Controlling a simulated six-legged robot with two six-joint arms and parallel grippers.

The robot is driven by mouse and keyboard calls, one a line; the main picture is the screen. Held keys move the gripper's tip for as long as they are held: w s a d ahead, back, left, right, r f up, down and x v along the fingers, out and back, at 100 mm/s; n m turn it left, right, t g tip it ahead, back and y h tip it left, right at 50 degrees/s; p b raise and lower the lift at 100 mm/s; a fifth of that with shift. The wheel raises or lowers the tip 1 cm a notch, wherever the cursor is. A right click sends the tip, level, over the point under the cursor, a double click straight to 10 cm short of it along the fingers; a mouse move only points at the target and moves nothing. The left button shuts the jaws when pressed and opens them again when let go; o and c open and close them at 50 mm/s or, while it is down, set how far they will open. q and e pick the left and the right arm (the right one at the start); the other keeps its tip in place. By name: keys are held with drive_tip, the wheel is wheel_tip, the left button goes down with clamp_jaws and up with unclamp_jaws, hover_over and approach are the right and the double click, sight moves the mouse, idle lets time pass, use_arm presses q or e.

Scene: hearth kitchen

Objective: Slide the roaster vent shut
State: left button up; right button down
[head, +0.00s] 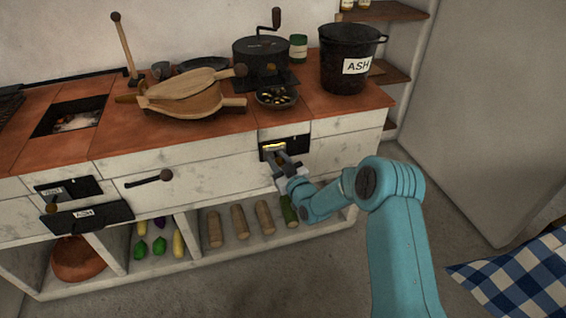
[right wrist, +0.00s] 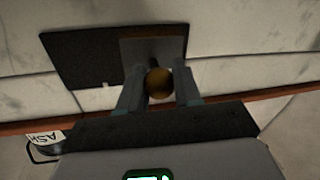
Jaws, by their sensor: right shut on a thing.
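The roaster vent (head: 297,143) is a black plate on the white front below the roaster, with a glowing slot at its left part. In the right wrist view the vent's dark plate (right wrist: 85,55) shows with a greyer slider (right wrist: 170,48) at one end. A round brass knob (right wrist: 159,84) stands out from the slider. My right gripper (head: 281,160) is at the vent, and the right wrist view shows its two fingers (right wrist: 159,92) shut on the knob, one on each side. In the head view the gripper hides the knob. My left gripper is not in view.
Another vent (head: 85,186) and an ash drawer (head: 100,214) are at the left of the front. A bellows (head: 185,98), a pan (head: 276,97), a roaster (head: 262,55) and an ash bucket (head: 345,75) stand on the counter. Logs (head: 240,221) lie on the shelf below.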

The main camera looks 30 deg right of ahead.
drive_tip(key=c, duration=0.8)
unclamp_jaws()
drive_tip(key=shift+a, duration=0.35)
drive_tip(key=shift+d, duration=0.1)
drive_tip(key=s, duration=0.5)
drive_tip(key=s+p, duration=0.1)
drive_tip(key=s, duration=0.5)
drive_tip(key=s+p, duration=0.1)
drive_tip(key=s, duration=0.4)
drive_tip(key=shift+s+a, duration=0.15)
drive_tip(key=shift+a, duration=0.15)
